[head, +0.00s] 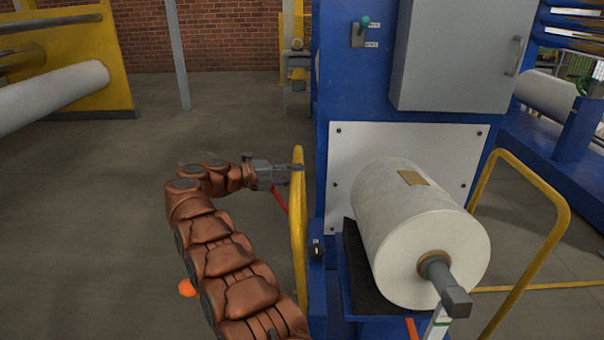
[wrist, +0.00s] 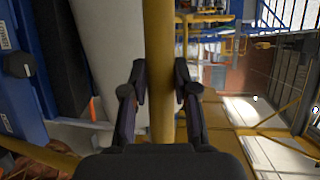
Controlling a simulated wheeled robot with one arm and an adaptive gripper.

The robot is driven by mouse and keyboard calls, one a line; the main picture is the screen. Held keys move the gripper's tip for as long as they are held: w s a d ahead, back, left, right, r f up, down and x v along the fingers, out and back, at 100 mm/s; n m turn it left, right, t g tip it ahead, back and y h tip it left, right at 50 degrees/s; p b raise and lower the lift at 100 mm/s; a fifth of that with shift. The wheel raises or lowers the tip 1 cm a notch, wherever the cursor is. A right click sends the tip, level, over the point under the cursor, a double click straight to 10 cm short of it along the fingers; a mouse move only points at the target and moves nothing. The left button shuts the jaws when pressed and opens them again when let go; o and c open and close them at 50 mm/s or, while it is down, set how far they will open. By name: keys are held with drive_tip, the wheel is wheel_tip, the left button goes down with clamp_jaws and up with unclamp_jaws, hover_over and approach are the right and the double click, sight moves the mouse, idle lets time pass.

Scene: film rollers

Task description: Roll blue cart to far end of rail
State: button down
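The blue cart (head: 325,285) stands at the right in the head view, partly cut off by the lower edge. It bears a large white roll (head: 400,215) on a grey shaft. A yellow tubular handle (head: 297,235) rises at its left side. My gripper (head: 294,167) is at the top part of this handle. In the wrist view the yellow handle (wrist: 161,40) runs between the two fingers of my gripper (wrist: 160,82), which sit close against both sides of it. The rail and the cart's wheels are hidden.
A blue machine with a grey cabinet (head: 460,55) stands behind the roll. A second yellow handle (head: 545,205) is at the right. A yellow frame with another white roll (head: 50,95) stands at the left. The grey floor (head: 120,210) between is mostly clear.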

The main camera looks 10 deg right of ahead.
drive_tip(key=shift+w+a+f+g, duration=0.15)
drive_tip(key=shift+w+a+g, duration=0.05)
drive_tip(key=shift+a+g, duration=0.1)
drive_tip(key=shift+a, duration=0.55)
drive_tip(key=c, duration=1.1)
unclamp_jaws()
drive_tip(key=shift+w+a+f, duration=0.1)
drive_tip(key=shift+a, duration=0.2)
drive_tip(key=shift+o, duration=1)
drive_tip(key=shift+d, duration=0.2)
